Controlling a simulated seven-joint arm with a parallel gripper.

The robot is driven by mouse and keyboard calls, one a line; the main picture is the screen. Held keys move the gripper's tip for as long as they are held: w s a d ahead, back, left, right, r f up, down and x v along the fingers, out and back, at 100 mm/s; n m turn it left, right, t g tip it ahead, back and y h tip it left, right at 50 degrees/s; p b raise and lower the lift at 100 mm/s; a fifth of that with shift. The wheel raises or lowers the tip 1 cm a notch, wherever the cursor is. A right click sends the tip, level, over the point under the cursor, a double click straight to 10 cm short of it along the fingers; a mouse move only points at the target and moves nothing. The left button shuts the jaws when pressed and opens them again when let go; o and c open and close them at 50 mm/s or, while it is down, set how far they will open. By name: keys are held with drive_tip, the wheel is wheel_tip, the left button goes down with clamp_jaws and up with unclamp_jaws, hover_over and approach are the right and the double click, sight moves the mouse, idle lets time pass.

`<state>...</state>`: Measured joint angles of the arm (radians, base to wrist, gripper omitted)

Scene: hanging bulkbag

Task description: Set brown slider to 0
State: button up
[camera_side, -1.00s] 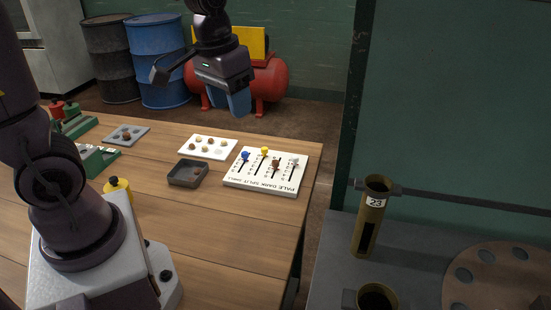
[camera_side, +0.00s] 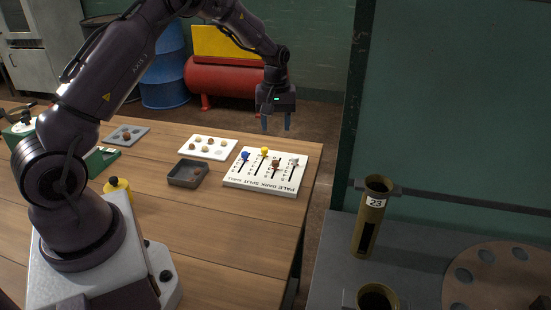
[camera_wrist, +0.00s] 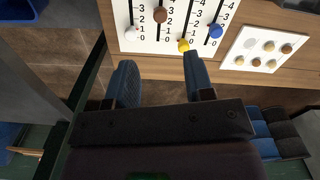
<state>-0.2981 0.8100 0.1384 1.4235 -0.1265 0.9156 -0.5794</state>
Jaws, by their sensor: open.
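The slider board (camera_side: 237,180) is a white panel on the table with several slots and number scales. The blue (camera_side: 245,155), yellow (camera_side: 264,151) and white (camera_side: 294,161) knobs sit in the other slots. My gripper (camera_side: 276,129) is open and empty, pointing down above and beyond the board's far edge. In the wrist view its fingers (camera_wrist: 160,68) are apart, below the board.
A white tray of round pieces (camera_side: 207,147) and a dark open box (camera_side: 186,173) lie beside the board. A grey tray (camera_side: 127,135) is farther left. A red tank (camera_side: 225,80) stands behind the table. A brass tube (camera_side: 371,220) stands on the right bench.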

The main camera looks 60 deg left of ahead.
sight(276, 161)
wheel_tip(276, 161, down, 11)
drive_tip(key=shift+f, duration=0.15)
drive_tip(key=shift+c, duration=0.5)
